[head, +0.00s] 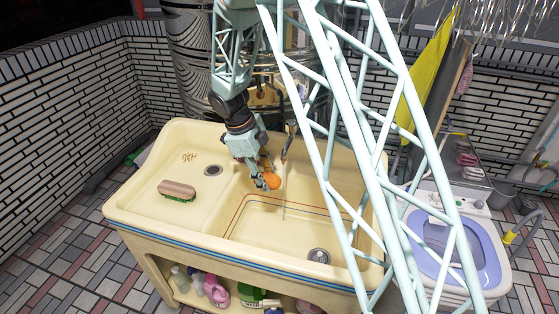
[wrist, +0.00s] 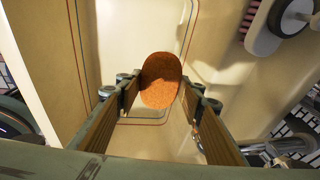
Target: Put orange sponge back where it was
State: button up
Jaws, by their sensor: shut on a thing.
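The orange sponge (head: 271,181) is a rounded piece held between the fingers of my gripper (head: 264,182). In the wrist view the sponge (wrist: 160,80) shows between the two fingertips, above the cream sink surface. My gripper points down over the back left part of the right-hand basin of the cream sink (head: 240,264). Whether the sponge touches the sink cannot be told. The side of the sponge behind the fingers is hidden.
A pinkish brush with green bristles (head: 177,190) lies on the left part of the sink. A drain (head: 318,255) is at the basin's front right. Bottles (head: 216,290) stand on the shelf below. A purple-rimmed washing machine (head: 457,245) is at the right.

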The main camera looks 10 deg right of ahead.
send_over(279, 165)
jog(key=shift+b, duration=0.45)
jog(key=shift+f, duration=0.1)
dwell(0.3)
jog(key=shift+f+b, duration=0.45)
jog(key=shift+f, duration=1.2)
jog(key=shift+f, duration=0.15)
jog(key=o, duration=0.6)
jog(key=shift+c, duration=0.2)
jog(key=shift+p+v, duration=0.45)
jog(key=shift+v, duration=1.7)
